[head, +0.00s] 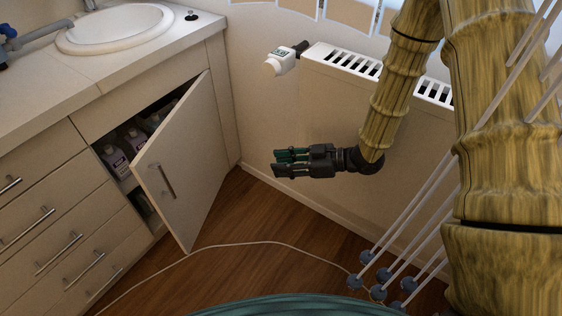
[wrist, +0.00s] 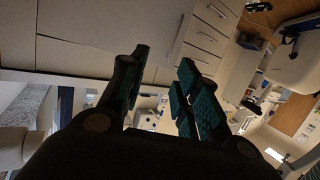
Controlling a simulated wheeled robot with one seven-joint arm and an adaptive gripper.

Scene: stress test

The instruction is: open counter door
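The counter door (head: 187,165) is a pale panel below the sink, standing ajar with its free edge swung out from the cabinet. It has a vertical metal handle (head: 167,181). White bottles (head: 116,160) show on a shelf through the gap. My gripper (head: 276,163) is to the right of the door, in front of the radiator, and apart from the door. Its fingers are spread with nothing between them. In the wrist view my gripper (wrist: 160,85) also has a clear gap between its teal-padded fingers.
Drawers with bar handles (head: 45,222) fill the counter's left side, and a white sink (head: 115,27) sits on top. A radiator (head: 330,105) with a white valve (head: 279,62) stands behind my gripper. A thin cable (head: 240,244) crosses the wooden floor, which is otherwise open before the door.

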